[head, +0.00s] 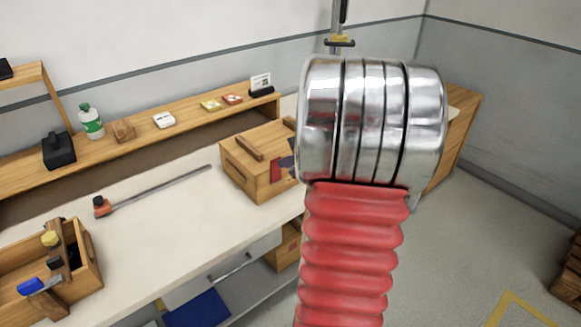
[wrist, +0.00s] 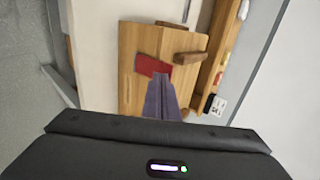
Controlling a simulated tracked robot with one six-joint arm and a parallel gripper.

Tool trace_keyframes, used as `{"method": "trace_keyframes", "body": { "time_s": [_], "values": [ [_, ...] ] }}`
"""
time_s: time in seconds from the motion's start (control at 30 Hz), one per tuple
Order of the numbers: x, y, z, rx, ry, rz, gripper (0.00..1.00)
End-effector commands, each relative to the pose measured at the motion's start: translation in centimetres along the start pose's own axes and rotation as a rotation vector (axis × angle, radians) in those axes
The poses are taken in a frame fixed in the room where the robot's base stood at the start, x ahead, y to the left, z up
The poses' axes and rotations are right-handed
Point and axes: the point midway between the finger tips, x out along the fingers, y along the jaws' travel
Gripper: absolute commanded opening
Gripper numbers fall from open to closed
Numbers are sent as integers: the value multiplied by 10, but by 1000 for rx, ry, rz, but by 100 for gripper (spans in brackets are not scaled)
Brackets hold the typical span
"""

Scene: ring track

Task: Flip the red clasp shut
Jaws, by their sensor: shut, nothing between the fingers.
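The red clasp (head: 276,172) is on the side of a wooden box (head: 246,178) on the workbench, partly hidden in the head view by my arm. In the wrist view the clasp (wrist: 151,66) is a small tilted red plate against the wooden box (wrist: 130,88). My gripper (wrist: 162,84) is shut and empty, its purple-grey fingers pointing at the box. The fingertips overlap the clasp's lower right edge in the picture; I cannot tell whether they touch it. In the head view only a small dark part near the clasp shows, and my arm covers the rest.
A wooden bar handle (head: 249,148) sits on the box. A long metal rod with an orange end (head: 101,206) lies on the bench (head: 200,225). A wooden tool tote (head: 88,262) stands at left. A shelf (head: 188,128) with a bottle and small items runs along the back.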

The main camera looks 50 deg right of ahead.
Motion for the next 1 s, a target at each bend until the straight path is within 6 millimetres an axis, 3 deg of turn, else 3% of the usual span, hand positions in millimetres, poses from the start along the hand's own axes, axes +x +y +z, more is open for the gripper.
{"method": "trace_keyframes", "body": {
  "time_s": [0.3, 0.57, 1.0],
  "values": [
    [0, -1, 0, 0, 1, 0, 0],
    [11, -18, 0, 0, 0, -1, 0],
    [10, -16, 0, 1, 1, 0, 0]
  ]
}}
